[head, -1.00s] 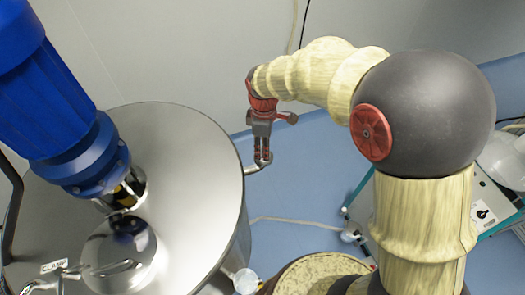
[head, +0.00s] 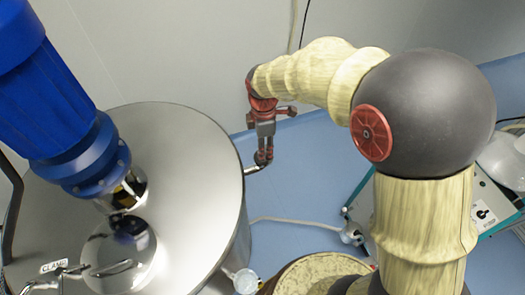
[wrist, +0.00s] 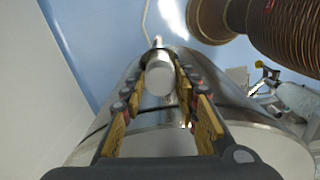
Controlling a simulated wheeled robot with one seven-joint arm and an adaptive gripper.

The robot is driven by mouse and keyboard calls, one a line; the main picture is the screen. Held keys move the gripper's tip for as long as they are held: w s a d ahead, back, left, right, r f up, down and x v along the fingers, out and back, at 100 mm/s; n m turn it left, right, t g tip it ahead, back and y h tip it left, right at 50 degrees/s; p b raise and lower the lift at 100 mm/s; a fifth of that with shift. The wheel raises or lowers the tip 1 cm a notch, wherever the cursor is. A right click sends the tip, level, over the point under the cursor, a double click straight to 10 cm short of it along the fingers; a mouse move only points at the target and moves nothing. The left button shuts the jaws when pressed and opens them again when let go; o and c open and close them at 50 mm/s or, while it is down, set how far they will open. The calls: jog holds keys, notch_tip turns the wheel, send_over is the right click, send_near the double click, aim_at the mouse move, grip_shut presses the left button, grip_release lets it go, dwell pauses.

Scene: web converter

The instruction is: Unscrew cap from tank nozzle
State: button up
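The large steel tank (head: 205,190) stands at the left in the head view, and its shell lies under my fingers in the wrist view (wrist: 255,110). A bent pipe nozzle (head: 252,169) sticks out from the tank's right side. My gripper (head: 263,158) points down over the nozzle's end, which its fingertips hide in the head view. In the wrist view a pale round cap (wrist: 160,78) lies between the tips of my gripper (wrist: 160,72). The two fingers stand on either side of it, very close. I cannot tell whether they press on it.
A blue motor (head: 65,120) stands on the tank lid. A grey wall (head: 180,50) rises behind. A teal-edged case (head: 490,210) is at the right. A pale hose (head: 295,222) lies on the blue floor (head: 310,180), which is mostly clear between the tank and my arm.

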jog(key=shift+o, duration=1.3)
jog(key=m, duration=0.3)
jog(key=shift+m, duration=0.4)
jog(key=m, duration=0.3)
jog(key=shift+m, duration=0.4)
